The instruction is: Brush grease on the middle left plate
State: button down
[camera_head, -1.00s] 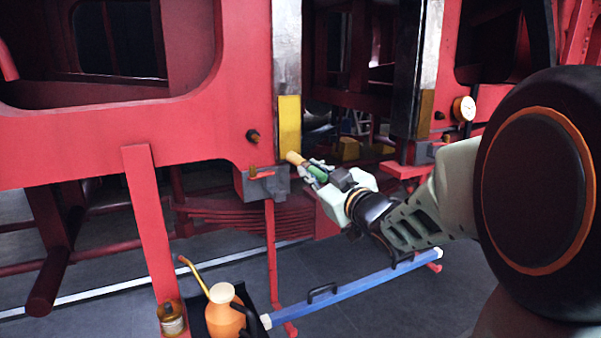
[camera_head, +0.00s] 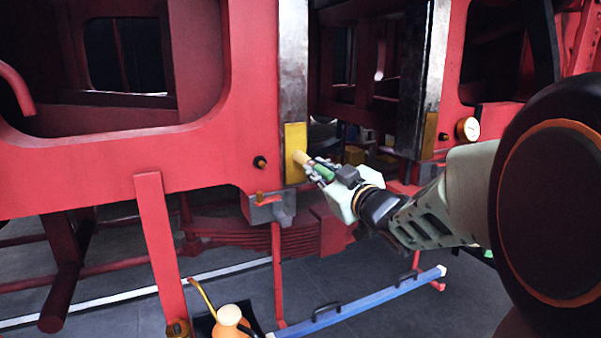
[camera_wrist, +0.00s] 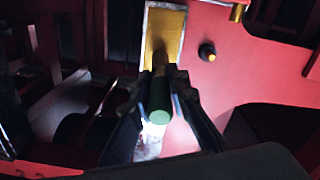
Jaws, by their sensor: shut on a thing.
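My gripper (camera_head: 322,172) is shut on a brush with a green handle (camera_head: 326,174) and a tan tip (camera_head: 301,157). The green handle also shows between the fingers in the wrist view (camera_wrist: 159,97). The brush tip lies over the lower part of a yellow plate (camera_head: 294,140) on the left metal post. In the wrist view the tip overlaps the same yellow plate (camera_wrist: 163,28); I cannot tell whether it touches. A second yellow plate (camera_head: 429,137) is on the right post, apart from my gripper.
A blue bar (camera_head: 360,305) crosses low in front, near an orange oil can (camera_head: 230,322). A gauge (camera_head: 467,129) is at right.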

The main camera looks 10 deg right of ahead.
notch_tip(320, 180, down, 8)
jog(key=b, duration=0.7)
jog(key=shift+r+b, duration=0.25)
jog(key=shift+b, duration=0.1)
jog(key=v, duration=0.6)
jog(key=shift+p, duration=0.35)
dwell(0.4)
